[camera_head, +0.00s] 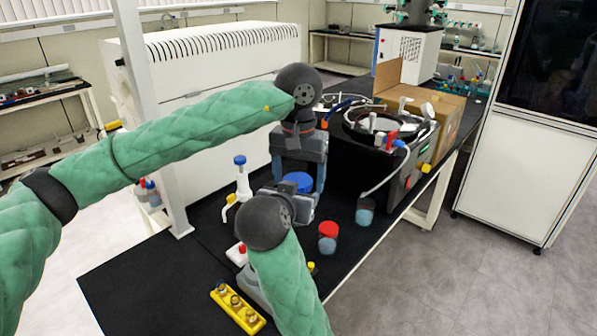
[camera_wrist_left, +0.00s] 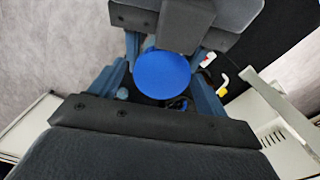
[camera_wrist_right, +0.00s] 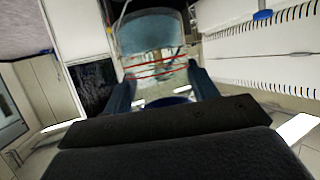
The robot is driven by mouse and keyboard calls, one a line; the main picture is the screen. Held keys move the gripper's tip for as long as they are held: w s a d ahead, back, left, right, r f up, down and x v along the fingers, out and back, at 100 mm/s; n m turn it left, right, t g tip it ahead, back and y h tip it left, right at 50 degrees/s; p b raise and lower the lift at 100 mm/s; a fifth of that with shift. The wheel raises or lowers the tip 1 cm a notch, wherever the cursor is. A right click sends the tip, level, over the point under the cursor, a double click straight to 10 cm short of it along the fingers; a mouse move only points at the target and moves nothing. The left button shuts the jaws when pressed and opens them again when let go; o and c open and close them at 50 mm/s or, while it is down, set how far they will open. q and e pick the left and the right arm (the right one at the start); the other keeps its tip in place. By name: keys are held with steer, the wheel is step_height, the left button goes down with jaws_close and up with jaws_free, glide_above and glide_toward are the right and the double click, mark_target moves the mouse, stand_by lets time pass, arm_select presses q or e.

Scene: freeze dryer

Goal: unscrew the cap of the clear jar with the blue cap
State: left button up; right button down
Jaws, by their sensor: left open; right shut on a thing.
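The blue cap (camera_head: 297,181) is on top of the clear jar and shows as a round disc in the left wrist view (camera_wrist_left: 163,76). My left gripper (camera_head: 298,186) points down from above, open, its fingers on either side of the cap with gaps beside it. My right gripper (camera_wrist_right: 160,84) is shut on the clear jar (camera_wrist_right: 152,42), which appears upside down in the right wrist view, with red lines and bluish contents. In the head view, my right wrist hides most of the jar's body.
A red-capped jar (camera_head: 327,238) and a small beaker (camera_head: 365,211) stand to the right on the black table (camera_head: 150,270). A bottle with a blue top (camera_head: 241,178) stands left. A yellow rack (camera_head: 237,308) lies in front. A black apparatus (camera_head: 385,150) stands behind right.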

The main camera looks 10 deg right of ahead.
arm_select(q)
steer(key=c, duration=1)
steer(key=shift+n, duration=1.7)
steer(key=o, duration=1.1)
steer(key=shift+c, duration=0.2)
